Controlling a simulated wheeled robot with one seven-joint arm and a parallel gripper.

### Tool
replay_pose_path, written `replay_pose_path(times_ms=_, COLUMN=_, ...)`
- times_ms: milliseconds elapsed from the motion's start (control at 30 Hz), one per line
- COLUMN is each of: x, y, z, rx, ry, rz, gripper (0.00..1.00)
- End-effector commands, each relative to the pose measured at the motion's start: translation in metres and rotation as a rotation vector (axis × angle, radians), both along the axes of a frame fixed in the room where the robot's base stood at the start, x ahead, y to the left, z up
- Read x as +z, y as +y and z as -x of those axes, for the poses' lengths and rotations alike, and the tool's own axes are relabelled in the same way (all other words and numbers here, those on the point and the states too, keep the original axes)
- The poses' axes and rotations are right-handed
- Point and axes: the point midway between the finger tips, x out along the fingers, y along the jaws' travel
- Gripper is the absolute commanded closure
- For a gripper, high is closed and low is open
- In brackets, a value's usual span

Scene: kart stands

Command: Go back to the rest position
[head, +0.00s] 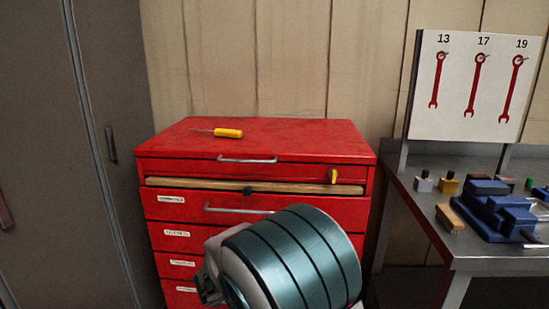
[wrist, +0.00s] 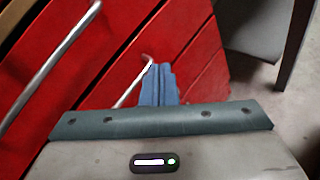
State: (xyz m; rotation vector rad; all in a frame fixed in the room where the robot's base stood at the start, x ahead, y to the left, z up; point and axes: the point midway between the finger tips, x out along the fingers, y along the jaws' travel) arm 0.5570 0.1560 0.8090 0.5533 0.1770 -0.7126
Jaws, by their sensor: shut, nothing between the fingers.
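My gripper (wrist: 160,72) shows in the wrist view as blue-grey fingers closed together, with nothing held. Behind its tips are the red drawer fronts (wrist: 190,62) and a metal handle (wrist: 128,92); I cannot tell whether the fingers touch them. In the head view a large teal and grey part of my arm stands in front of the red tool cabinet (head: 290,133) and hides part of its lower drawers. The fingertips cannot be made out there.
A yellow-handled screwdriver (head: 228,133) lies on the cabinet top. A metal workbench (head: 462,250) stands at right with a blue vise (head: 497,212), small blocks and a brush (head: 450,218). A wrench board (head: 477,88) is behind it. A grey locker (head: 65,150) stands at left.

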Motion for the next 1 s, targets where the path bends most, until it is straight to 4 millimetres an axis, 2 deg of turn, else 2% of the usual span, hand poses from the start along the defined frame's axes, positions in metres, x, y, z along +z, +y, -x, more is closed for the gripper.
replay_pose_path(times_ms=33, x=0.027, y=-0.03, z=0.01, rx=-0.099, ry=0.007, rz=-0.089, gripper=1.0)
replay_pose_path(times_ms=100, x=0.043, y=-0.065, z=0.029, rx=-0.233, ry=0.016, rz=-0.216, gripper=1.0)
replay_pose_path(times_ms=200, x=0.065, y=-0.106, z=0.059, rx=-0.424, ry=0.017, rz=-0.395, gripper=1.0)
replay_pose_path(times_ms=300, x=0.086, y=-0.136, z=0.093, rx=-0.608, ry=0.007, rz=-0.573, gripper=1.0)
replay_pose_path(times_ms=400, x=0.107, y=-0.157, z=0.128, rx=-0.787, ry=-0.016, rz=-0.75, gripper=1.0)
replay_pose_path(times_ms=533, x=0.135, y=-0.171, z=0.171, rx=-1.008, ry=-0.063, rz=-0.981, gripper=1.0)
replay_pose_path(times_ms=700, x=0.173, y=-0.173, z=0.219, rx=-1.272, ry=-0.149, rz=-1.276, gripper=1.0)
replay_pose_path(times_ms=800, x=0.191, y=-0.168, z=0.239, rx=-1.395, ry=-0.201, rz=-1.425, gripper=1.0)
replay_pose_path(times_ms=1000, x=0.21, y=-0.159, z=0.259, rx=-1.536, ry=-0.272, rz=-1.608, gripper=1.0)
